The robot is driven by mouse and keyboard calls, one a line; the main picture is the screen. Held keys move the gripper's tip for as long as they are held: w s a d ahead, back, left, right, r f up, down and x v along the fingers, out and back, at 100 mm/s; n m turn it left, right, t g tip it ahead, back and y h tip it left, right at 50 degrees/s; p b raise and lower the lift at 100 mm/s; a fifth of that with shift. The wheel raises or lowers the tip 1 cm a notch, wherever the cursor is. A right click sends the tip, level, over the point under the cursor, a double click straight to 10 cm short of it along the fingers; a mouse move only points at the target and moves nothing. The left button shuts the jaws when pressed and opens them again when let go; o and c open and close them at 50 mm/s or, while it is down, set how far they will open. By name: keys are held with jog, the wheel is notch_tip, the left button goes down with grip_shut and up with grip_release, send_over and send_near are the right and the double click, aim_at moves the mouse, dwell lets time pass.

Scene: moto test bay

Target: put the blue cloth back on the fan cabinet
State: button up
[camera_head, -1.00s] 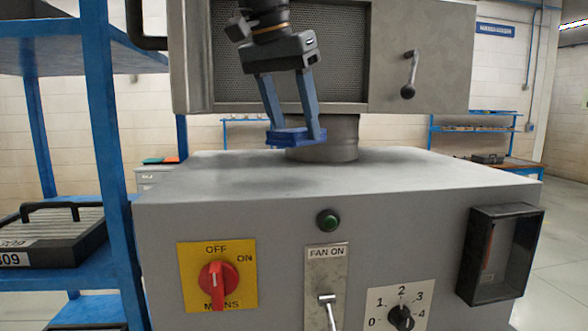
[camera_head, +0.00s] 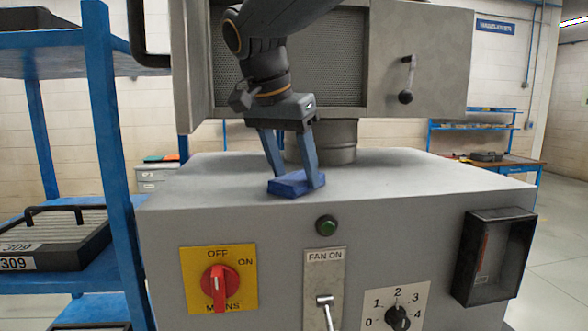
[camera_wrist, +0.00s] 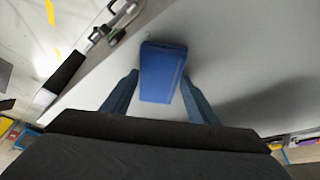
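The blue cloth (camera_head: 294,184) is a small folded block. It is between the two fingers of my gripper (camera_head: 298,179), which is shut on it. The cloth is at the top of the grey fan cabinet (camera_head: 430,182), left of the middle and near the front edge, above the green button. It looks at or just over the surface; I cannot tell if it touches. In the wrist view the cloth (camera_wrist: 162,72) lies between the fingertips, with the grey cabinet top (camera_wrist: 235,55) around it.
A grey housing (camera_head: 420,60) with a mesh panel and a crank handle (camera_head: 407,82) stands behind, over a round duct (camera_head: 335,142). The cabinet front has a red mains switch (camera_head: 220,281) and a black box (camera_head: 495,255). A blue rack (camera_head: 105,130) is at left. The cabinet top's right side is clear.

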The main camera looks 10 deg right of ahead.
aim_at(285, 180)
jog(key=o, duration=0.4)
jog(key=shift+c, duration=0.2)
jog(key=shift+r, duration=0.1)
jog(key=b+v, duration=0.2)
jog(key=v, duration=0.5)
jog(key=shift+a+r, duration=0.1)
jog(key=shift+r, duration=0.15)
